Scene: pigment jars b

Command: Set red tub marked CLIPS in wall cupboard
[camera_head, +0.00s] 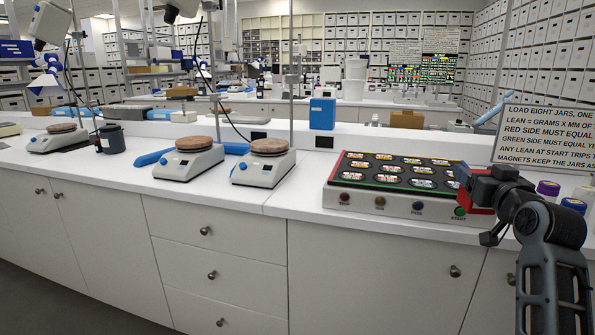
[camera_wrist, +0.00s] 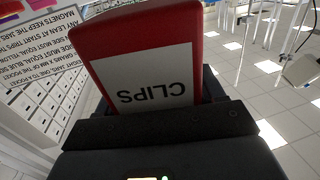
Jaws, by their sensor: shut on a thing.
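My gripper (camera_head: 483,187) is shut on the red tub, at the right of the head view, beside the right end of the jar tray. The red tub (camera_wrist: 117,44) fills the upper middle of the wrist view. Its white label reads CLIPS and appears upside down there. In the head view, only small red parts of the tub (camera_head: 463,174) show around the dark gripper. I cannot make out a wall cupboard in either view.
A jar tray (camera_head: 350,200) with red and green edges stands on the white bench (camera_head: 300,195). A printed sign (camera_head: 545,135) and purple- and blue-capped jars (camera_head: 548,188) are near my arm. Hot plates (camera_head: 262,172) and a blue box (camera_head: 322,114) stand farther left.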

